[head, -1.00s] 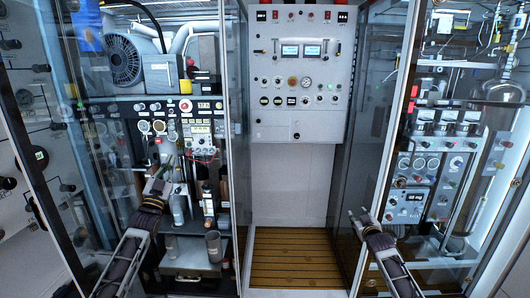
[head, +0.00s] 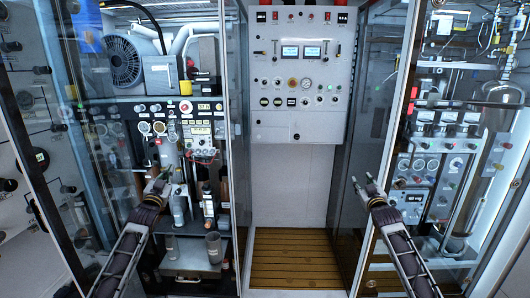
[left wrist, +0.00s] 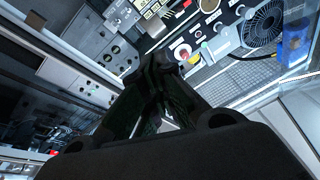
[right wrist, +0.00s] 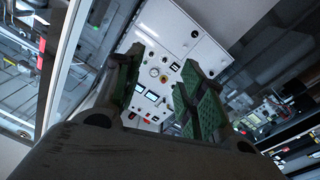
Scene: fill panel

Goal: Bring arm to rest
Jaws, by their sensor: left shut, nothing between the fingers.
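My left gripper (head: 160,182) is in front of the open left cabinet, by its instruments and bottles. Its fingers meet in the left wrist view (left wrist: 157,66), with nothing between them. My right gripper (head: 362,180) is raised at the right, by the edge of the right glass cabinet. In the right wrist view (right wrist: 160,78) its green-padded fingers stand apart and the gap is empty. The central grey control panel (head: 270,119) shows behind that gap, some way off.
Gauges (head: 419,164) fill the right cabinet. Glass panels flank both arms. The slatted brown floor (head: 295,262) between them is clear.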

